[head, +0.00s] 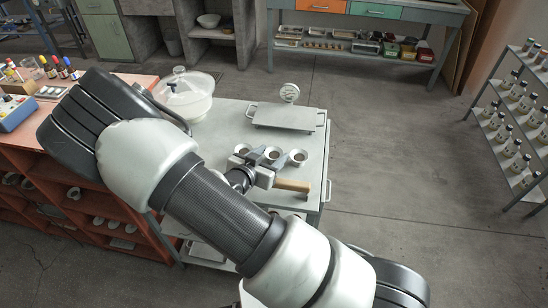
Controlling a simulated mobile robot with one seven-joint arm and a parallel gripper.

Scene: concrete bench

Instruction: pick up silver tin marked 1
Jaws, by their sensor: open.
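Several small round tins stand in a row on the light grey bench top: a left tin (242,148), a middle tin (272,153) and a right tin (298,157). They look pale silver with darker brownish insides. No number can be read on them from here, so I cannot tell which is marked 1. My gripper (262,164) is open, at the near side of the row, close to the left and middle tins. I cannot tell whether it touches either. My arm hides part of the bench to the left and in front.
A wooden-handled tool (292,186) lies just right of my gripper. A grey metal tray with handles (285,117) and a round dial (289,93) are behind the tins. A lidded glass vessel (186,97) stands back left. The bench's right edge (326,160) is close.

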